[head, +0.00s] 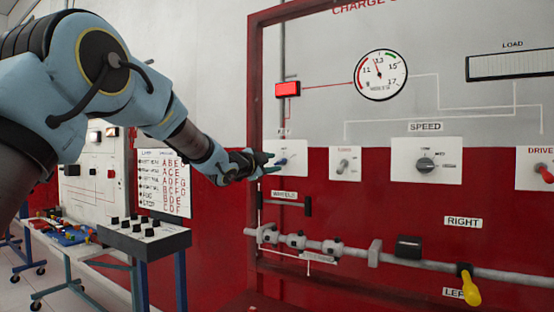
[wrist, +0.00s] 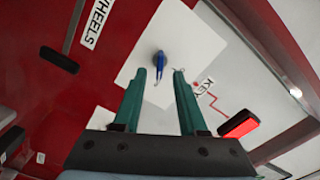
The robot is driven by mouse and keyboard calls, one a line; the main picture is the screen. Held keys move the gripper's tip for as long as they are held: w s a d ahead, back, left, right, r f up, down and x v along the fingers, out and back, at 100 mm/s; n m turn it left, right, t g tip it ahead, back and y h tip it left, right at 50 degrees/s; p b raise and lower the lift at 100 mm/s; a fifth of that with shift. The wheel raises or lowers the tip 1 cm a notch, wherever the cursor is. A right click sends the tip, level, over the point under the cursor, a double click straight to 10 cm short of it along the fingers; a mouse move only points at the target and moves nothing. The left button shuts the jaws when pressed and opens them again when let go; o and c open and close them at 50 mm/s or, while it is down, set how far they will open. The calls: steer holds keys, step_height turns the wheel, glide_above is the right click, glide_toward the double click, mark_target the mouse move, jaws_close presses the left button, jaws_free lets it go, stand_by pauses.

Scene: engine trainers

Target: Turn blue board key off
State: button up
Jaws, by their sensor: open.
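The blue key (head: 283,161) sits on a white plate (head: 296,148) at the left of the red and grey board. In the wrist view the blue key (wrist: 159,62) shows at the fingertips, nearer the left finger. My gripper (head: 268,163) is at the plate's left side, reaching in from the left. In the wrist view its two green fingers (wrist: 161,74) are apart, with nothing gripped between them. I cannot tell whether a finger touches the key. A lit red lamp (head: 287,89) is above the key.
Other controls sit to the right: a toggle (head: 345,163), a speed knob (head: 426,165) and a red drive switch (head: 543,172). Below are a black bar (head: 308,206), a grey pipe (head: 340,248) and a yellow lever (head: 468,287). A bench with a black knob box (head: 145,238) stands left.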

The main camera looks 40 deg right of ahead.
mark_target(278, 162)
steer(key=shift+p+x, duration=0.35)
steer(key=shift+x, duration=1.25)
jaws_close()
